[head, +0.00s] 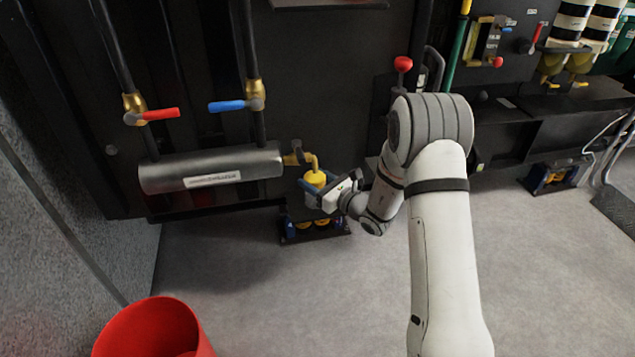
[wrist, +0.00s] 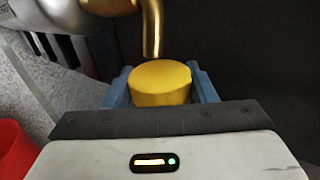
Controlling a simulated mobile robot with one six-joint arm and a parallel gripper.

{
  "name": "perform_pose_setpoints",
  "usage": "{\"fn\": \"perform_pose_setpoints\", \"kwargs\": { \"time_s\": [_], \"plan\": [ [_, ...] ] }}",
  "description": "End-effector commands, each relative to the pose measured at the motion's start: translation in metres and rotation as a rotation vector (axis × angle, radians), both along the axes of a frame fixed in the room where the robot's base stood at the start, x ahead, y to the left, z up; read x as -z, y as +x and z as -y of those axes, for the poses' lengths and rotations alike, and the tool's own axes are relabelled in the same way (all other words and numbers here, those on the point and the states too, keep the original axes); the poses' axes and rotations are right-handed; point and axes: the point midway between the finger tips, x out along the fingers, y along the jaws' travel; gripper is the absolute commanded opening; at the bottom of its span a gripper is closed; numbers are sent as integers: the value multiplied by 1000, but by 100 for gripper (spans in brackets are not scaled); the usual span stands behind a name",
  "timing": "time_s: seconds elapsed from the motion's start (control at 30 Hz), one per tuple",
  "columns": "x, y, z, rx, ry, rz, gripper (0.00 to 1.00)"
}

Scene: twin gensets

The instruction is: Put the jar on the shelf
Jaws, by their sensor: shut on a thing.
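The jar (head: 315,179) has a yellow top; its lower body is mostly hidden by my gripper (head: 316,190). In the wrist view the yellow top (wrist: 160,83) sits between the two blue fingers, and my gripper is shut on the jar. The jar looks upright, directly below a brass spout (wrist: 152,28). I cannot tell whether the jar touches the spout. A dark flat ledge (head: 330,3), perhaps the shelf, is cut off at the top of the head view.
A grey cylinder (head: 210,170) with a label lies left of the jar, below red (head: 160,114) and blue (head: 230,105) valve handles. A blue-and-yellow item (head: 312,226) stands low beneath the jar. A red bucket (head: 155,330) is at lower left. The grey floor is open in front.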

Motion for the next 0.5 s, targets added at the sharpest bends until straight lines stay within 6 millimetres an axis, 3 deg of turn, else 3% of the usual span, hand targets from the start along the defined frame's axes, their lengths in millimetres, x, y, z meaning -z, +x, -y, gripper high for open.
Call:
{"fn": "perform_pose_setpoints", "kwargs": {
  "time_s": [0.23, 0.27, 0.5],
  "plan": [
    [4, 0, 0, -1, 0, 0, 13],
    [2, 0, 0, -1, 0, 0, 53],
    [2, -1, -1, -1, 0, 0, 73]
  ]
}}
